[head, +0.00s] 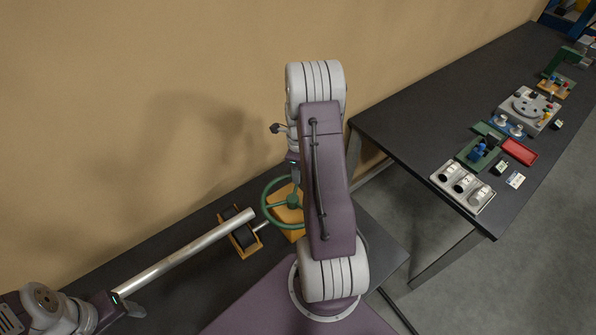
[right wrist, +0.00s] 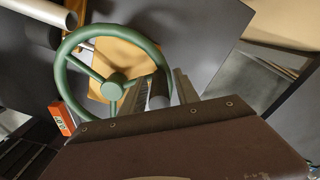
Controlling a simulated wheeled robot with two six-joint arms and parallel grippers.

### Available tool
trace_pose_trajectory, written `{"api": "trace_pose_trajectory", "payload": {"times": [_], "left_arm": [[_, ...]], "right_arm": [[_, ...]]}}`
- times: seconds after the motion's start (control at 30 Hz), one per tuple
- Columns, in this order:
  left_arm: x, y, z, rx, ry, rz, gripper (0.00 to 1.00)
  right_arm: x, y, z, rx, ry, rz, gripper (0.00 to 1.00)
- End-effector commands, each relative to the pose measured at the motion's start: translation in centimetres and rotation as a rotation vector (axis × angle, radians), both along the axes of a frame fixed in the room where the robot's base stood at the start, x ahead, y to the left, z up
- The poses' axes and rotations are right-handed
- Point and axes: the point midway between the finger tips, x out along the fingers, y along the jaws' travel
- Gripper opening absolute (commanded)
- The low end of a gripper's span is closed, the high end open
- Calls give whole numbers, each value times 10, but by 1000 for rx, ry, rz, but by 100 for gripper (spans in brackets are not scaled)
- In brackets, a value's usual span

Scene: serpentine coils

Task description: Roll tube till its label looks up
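A silver tube (head: 185,252) slants across the dark bench. Its right end lies at a yellow stand with a dark roller (head: 238,229); no label shows on it. The tube's end also shows in the right wrist view (right wrist: 38,10). A green handwheel (head: 267,204) stands by an orange block. My left gripper (head: 122,304) is at the tube's lower left end; its grip is unclear. My right gripper (right wrist: 158,92) is at the wheel's rim (right wrist: 75,50), its fingers either side of a dark cylindrical piece; contact is unclear. My own arm hides part of the wheel in the head view.
A second dark table (head: 420,115) on the right carries a grey tray with white pieces (head: 462,187), a red tray (head: 519,151) and other small fixtures. A tan wall (head: 150,80) borders the bench. An orange-red box (right wrist: 61,118) shows beside the wheel in the wrist view.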

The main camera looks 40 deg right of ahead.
Motion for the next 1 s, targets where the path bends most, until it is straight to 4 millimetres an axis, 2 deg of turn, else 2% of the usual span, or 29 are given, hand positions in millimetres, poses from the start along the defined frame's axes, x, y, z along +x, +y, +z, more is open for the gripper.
{"api": "trace_pose_trajectory", "payload": {"times": [0.37,0.7,0.83,1.0], "left_arm": [[0,0,-3,0,0,0,69],[0,0,-19,0,0,0,69],[0,0,-20,0,0,0,69],[0,0,-20,0,0,0,69]], "right_arm": [[1,0,5,-2,-3,-1,42],[0,-1,74,-2,-5,-1,42],[0,-1,88,0,-2,-1,42],[-1,-1,91,0,-1,-1,42]]}}
